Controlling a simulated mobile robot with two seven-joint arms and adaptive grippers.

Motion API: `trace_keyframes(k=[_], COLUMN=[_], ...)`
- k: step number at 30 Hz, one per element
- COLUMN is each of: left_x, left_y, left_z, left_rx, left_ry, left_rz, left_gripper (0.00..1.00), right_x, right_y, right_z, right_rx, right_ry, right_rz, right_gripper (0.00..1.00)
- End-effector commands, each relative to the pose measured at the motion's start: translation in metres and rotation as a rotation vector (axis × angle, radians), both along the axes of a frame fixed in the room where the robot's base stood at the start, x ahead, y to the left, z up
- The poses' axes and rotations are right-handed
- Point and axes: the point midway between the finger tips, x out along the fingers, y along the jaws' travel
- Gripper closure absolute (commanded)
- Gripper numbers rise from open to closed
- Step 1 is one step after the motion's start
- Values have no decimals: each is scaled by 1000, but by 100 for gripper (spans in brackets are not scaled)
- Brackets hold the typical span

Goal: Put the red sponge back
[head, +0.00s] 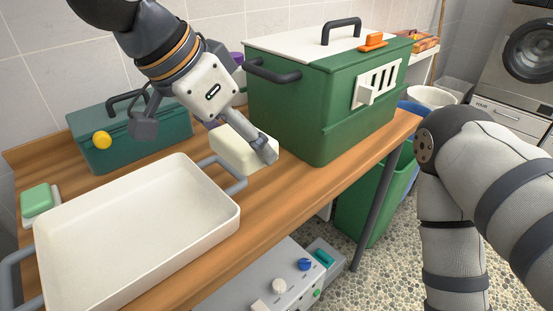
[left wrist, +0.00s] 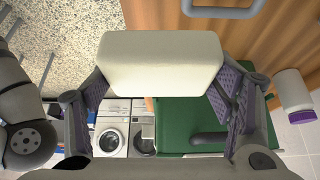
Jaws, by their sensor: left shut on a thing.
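No red sponge shows in either view. My left gripper (head: 208,140) is shut on a cream-coloured block (head: 236,152), between the white tray and the large green box in the head view. In the left wrist view the block (left wrist: 160,62) sits between both fingers. I cannot tell whether its underside touches the table. My right arm shows at the right of the head view, but its gripper is out of view.
A white tray (head: 140,225) with grey handles fills the front of the wooden table (head: 290,190). A large green box (head: 300,115) with a white lid, a teal box (head: 140,150) and a green block (head: 37,198) stand around it.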

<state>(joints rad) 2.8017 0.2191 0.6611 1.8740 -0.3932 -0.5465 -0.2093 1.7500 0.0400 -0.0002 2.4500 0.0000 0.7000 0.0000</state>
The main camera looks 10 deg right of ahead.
Motion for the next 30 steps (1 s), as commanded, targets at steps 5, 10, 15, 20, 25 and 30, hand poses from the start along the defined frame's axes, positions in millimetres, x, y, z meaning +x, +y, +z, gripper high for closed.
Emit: trace_keyframes(k=[5, 10, 15, 20, 25, 30], left_x=[56, 99, 119, 128, 129, 130], left_y=[-3, -5, -6, -7, -7, -7], left_z=[-37, -70, -87, -98, -126, -127], left_rx=[-1, 1, 0, 2, 2, 1], left_ry=[20, 19, 8, 6, 4, 0], left_rz=[3, 0, -1, -1, -3, -2], left_gripper=[46, 46, 46, 46, 46, 46], right_x=[-17, -31, -35, -38, -38, -38], right_y=[0, 0, 0, 0, 0, 0], right_z=[-16, -29, -33, -36, -36, -36], right_rx=[1, 0, 0, 1, 0, 0], right_ry=[65, 114, 130, 139, 140, 139], right_rz=[0, 0, 0, 1, 1, 1], right_gripper=[60, 60, 60, 60, 60, 60])
